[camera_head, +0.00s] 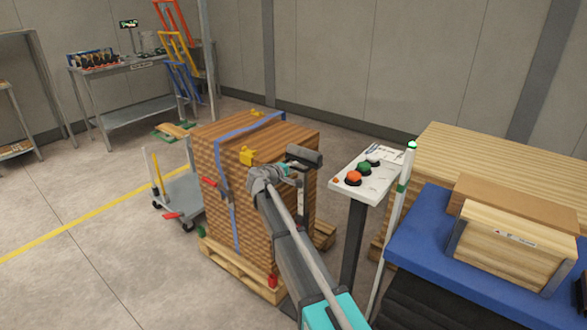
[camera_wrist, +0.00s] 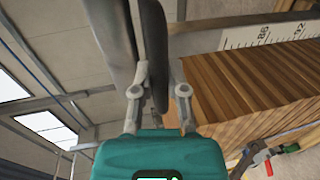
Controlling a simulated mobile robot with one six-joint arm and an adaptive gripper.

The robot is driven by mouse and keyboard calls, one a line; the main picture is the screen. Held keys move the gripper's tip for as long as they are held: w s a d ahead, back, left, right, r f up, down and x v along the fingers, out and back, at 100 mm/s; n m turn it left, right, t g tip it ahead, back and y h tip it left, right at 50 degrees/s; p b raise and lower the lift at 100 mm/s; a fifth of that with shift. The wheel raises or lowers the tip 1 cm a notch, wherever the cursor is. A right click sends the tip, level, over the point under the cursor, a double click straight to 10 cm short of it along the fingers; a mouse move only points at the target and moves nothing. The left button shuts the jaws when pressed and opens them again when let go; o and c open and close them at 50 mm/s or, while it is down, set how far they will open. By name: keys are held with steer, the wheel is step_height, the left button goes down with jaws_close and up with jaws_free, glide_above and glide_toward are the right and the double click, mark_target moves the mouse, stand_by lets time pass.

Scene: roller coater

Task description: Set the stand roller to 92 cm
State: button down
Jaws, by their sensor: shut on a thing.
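The stand roller has a dark grey cylinder (camera_head: 304,155) on top of a narrow upright, standing at the right side of the wood stack. In the wrist view a pale scale strip (camera_wrist: 268,32) shows with the numbers 86 and 92, but I cannot read the set height. My gripper (camera_head: 284,170) is at the left end of the roller head. In the wrist view my gripper (camera_wrist: 158,85) is shut on the stand roller, whose dark body rises between and beyond the fingers. The exact contact is partly hidden by the fingers.
The strapped wood stack (camera_head: 215,165) stands on a pallet (camera_head: 230,268) close to my arm. A control box (camera_head: 366,178) with green and red buttons stands to the right. A blue-topped table (camera_head: 420,240) is farther right. Open floor (camera_head: 90,270) lies at the left.

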step_height(320, 180, down, 5)
steer(key=b, duration=0.4)
steer(key=shift+r, duration=0.2)
steer(key=c, duration=0.6)
jaws_free()
steer(key=shift+c, duration=0.2)
steer(key=shift+r, duration=0.2)
